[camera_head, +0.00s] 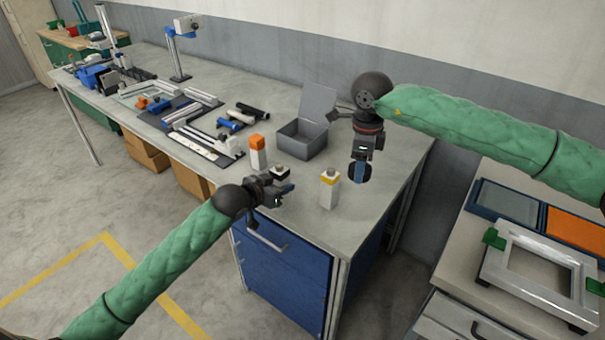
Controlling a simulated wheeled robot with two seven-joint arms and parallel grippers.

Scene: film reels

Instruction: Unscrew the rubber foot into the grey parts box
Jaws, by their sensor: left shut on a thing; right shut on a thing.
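The grey parts box (302,139) stands on the bench with its lid raised at the back. My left gripper (286,188) is low over the bench's front edge, shut on a block with a black top and a small grey knob (281,170); the gripper hides its lower part. My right gripper (359,173) points down, right of the box, with its blue fingers shut on a small dark part that they mostly hide. I cannot make out for certain which piece is the rubber foot.
A white block with a yellow band (329,190) stands between my grippers. A white block with an orange top (257,153) stands left of the box. Black and blue cylinders (236,120) and metal rails lie further left. The bench's front right corner is clear.

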